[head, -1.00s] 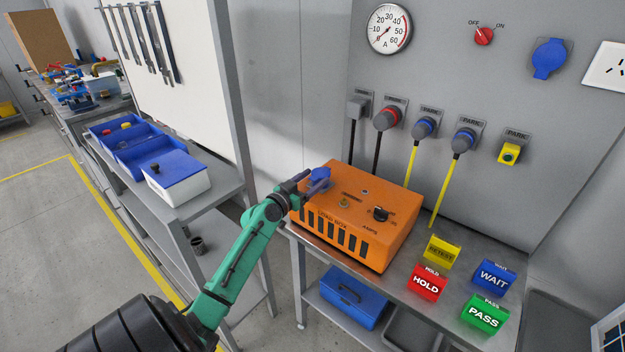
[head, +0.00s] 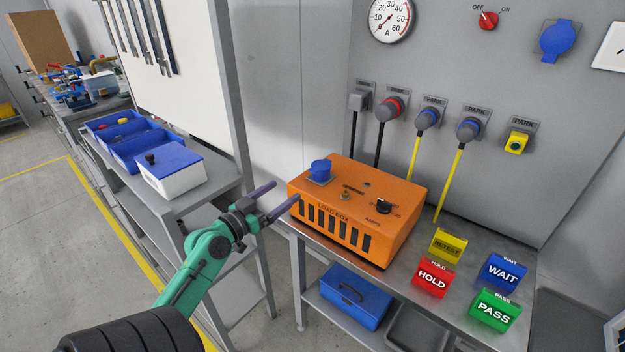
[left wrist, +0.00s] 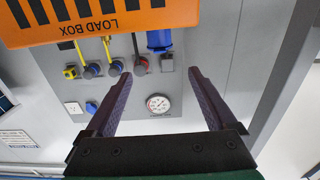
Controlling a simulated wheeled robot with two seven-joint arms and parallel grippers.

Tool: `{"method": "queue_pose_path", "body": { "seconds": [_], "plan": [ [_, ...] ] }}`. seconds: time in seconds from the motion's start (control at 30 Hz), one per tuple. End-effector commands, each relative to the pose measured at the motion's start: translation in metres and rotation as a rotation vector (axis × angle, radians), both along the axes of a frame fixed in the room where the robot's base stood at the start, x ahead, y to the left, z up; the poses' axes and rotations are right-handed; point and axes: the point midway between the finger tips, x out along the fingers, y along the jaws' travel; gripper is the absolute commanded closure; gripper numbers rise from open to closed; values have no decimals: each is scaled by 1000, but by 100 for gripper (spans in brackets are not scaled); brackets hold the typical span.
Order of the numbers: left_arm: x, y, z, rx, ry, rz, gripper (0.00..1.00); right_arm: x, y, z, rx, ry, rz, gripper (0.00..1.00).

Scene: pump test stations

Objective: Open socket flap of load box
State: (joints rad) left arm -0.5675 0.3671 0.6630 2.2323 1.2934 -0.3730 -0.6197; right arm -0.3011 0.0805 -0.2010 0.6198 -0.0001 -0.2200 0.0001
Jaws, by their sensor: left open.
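The orange load box (head: 350,228) stands on the metal bench, its slotted front toward me; in the left wrist view the load box (left wrist: 95,18) appears upside down at the top. Its blue socket with round flap (head: 321,167) sits at the top's back left. The blue socket part (left wrist: 160,40) sticks out past the box edge in the left wrist view. I cannot tell whether the flap is shut or raised. My left gripper (head: 287,190) is open and empty, just left of the box and apart from the socket. My right gripper is not in view.
Red HOLD (head: 432,278), blue WAIT (head: 502,272), green PASS (head: 494,311) and yellow RETEST (head: 447,245) blocks stand right of the box. Parked plugs with cables hang on the grey wall behind. A shelf with blue bins (head: 136,151) stands left. A blue case (head: 352,300) lies below.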

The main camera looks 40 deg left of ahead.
Motion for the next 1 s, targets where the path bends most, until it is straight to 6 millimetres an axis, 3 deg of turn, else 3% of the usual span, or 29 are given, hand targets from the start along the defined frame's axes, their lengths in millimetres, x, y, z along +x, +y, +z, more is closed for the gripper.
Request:
{"method": "queue_pose_path", "body": {
  "seconds": [0.13, 0.6, 0.7, 0.77, 0.83, 0.9, 1.0],
  "plan": [
    [-13, -1, -1, 1, 1, -2, 10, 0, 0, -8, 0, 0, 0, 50],
    [-13, -1, 1, 1, 0, -1, 10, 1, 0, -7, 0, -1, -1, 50],
    [-13, 3, -9, -8, 17, 10, 10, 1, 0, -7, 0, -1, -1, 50],
    [-14, 11, -32, -27, 54, 35, 10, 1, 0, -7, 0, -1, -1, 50],
    [-17, 22, -77, -64, 132, 79, 10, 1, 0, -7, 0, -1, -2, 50],
    [-25, 30, -139, -106, 243, 127, 10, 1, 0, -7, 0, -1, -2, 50],
    [-47, 26, -233, -150, 421, 176, 10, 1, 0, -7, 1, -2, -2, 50]
  ]
}}
